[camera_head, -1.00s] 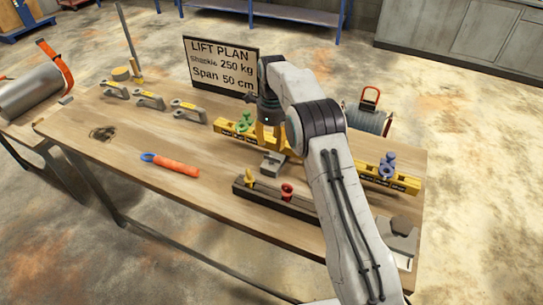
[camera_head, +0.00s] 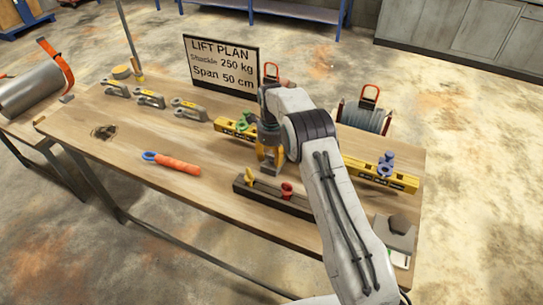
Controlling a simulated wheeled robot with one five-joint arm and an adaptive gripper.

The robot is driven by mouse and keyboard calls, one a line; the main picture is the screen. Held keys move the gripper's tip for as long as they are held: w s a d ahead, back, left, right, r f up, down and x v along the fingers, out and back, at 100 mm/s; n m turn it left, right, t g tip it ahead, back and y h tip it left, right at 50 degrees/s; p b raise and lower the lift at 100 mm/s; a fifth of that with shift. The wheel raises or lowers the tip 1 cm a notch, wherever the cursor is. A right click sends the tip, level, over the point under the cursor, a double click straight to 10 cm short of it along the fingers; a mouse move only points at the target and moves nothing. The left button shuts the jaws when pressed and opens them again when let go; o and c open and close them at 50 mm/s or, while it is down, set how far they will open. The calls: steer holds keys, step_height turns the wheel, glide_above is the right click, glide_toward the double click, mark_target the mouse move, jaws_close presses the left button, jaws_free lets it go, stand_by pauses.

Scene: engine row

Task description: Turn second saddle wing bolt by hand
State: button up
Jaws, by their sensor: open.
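A yellow beam (camera_head: 355,176) lies along the back of the wooden table, partly hidden by my arm. A green fitting (camera_head: 242,122) sits near its left end and a blue-purple fitting (camera_head: 386,164) near its right end. They may be the saddles; I cannot clearly make out a wing bolt on either. My gripper (camera_head: 270,160) points down, open, at the near side of the beam, to the right of the green fitting. A small grey block (camera_head: 270,170) shows just under its fingertips; I cannot tell whether they touch.
A dark bar (camera_head: 262,199) with a yellow and a red piece lies in front. An orange-handled tool (camera_head: 176,164) lies left. Several grey shackle-like pieces (camera_head: 150,98) stand at back left. The LIFT PLAN sign (camera_head: 221,66) stands behind. The front left tabletop is clear.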

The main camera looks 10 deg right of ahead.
steer(key=shift+o, duration=0.3)
jaws_close()
stand_by(0.3)
